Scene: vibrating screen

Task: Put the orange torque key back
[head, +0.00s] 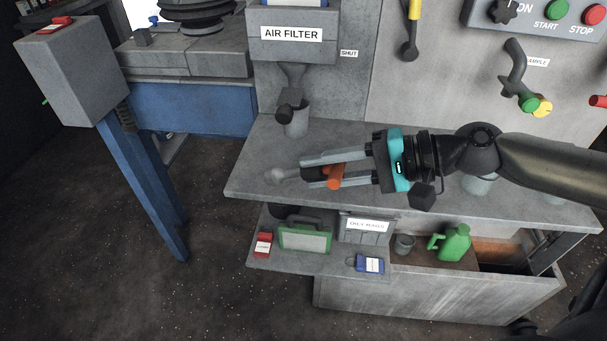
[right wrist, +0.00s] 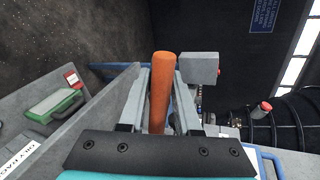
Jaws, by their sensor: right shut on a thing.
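My right gripper (head: 304,171) is shut on the orange torque key (head: 334,178), above the grey bench top (head: 252,158). The key's orange handle lies between the two fingers. In the right wrist view the orange handle (right wrist: 161,90) stands between the fingers of the gripper (right wrist: 163,75). My left gripper is not in view.
The air filter box (head: 291,33) has a spout above a grey cup (head: 296,122). A lower shelf holds a green-framed case (head: 305,238), a red box (head: 263,245), a blue box (head: 370,264) and an oily rags bin (head: 367,231).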

